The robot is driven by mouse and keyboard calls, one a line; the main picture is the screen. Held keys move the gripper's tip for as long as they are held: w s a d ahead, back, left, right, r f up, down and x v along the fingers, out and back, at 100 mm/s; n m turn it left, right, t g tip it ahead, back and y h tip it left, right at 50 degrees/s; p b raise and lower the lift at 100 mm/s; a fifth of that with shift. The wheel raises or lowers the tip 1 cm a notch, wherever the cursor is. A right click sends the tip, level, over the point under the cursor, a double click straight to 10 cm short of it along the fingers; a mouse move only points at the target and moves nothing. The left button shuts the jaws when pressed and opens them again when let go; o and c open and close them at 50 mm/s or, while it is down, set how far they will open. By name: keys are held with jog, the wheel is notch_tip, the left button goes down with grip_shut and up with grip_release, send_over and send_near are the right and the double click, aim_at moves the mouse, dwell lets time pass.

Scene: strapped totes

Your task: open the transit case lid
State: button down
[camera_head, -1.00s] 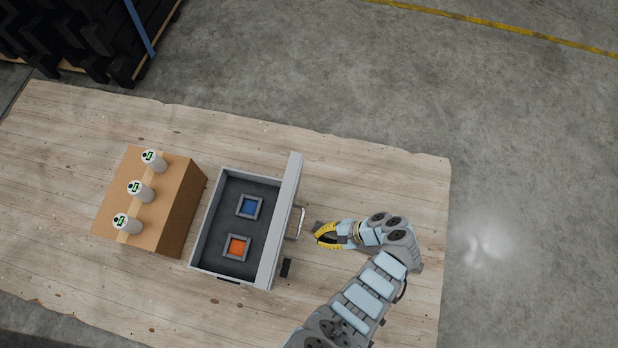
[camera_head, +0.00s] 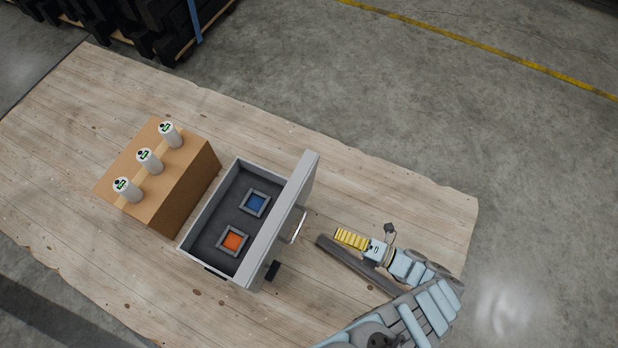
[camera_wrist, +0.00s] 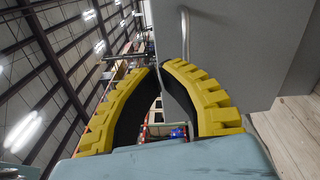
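The grey transit case (camera_head: 203,221) stands on the wooden table, its lid (camera_head: 284,220) raised upright along the right side. The dark inside shows a blue square piece (camera_head: 256,203) and an orange square piece (camera_head: 233,241), each in a grey frame. A metal handle (camera_head: 298,226) sticks out from the lid's right face. My gripper (camera_head: 337,238) is to the right of the handle, apart from it. In the wrist view, the yellow fingers (camera_wrist: 160,68) curve toward each other with a narrow gap at the tips and nothing held. The handle (camera_wrist: 186,50) passes behind the right finger.
A cardboard box (camera_head: 183,190) with three white cylinders (camera_head: 150,161) on top stands left of the case. A small black block (camera_head: 272,271) is by the lid's near end. A dark strip (camera_head: 350,262) lies beside my gripper; I cannot tell what it is.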

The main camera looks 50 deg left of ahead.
jog(key=s+a+r+m+p, duration=0.1)
jog(key=s+a, duration=0.1)
jog(key=a, duration=0.4)
jog(key=s+a+r+m+p, duration=0.1)
jog(key=s+a, duration=0.1)
jog(key=a, duration=0.4)
jog(key=shift+s+a+y, duration=0.25)
jog(key=shift+a+y, duration=0.15)
jog(key=shift+r, duration=0.1)
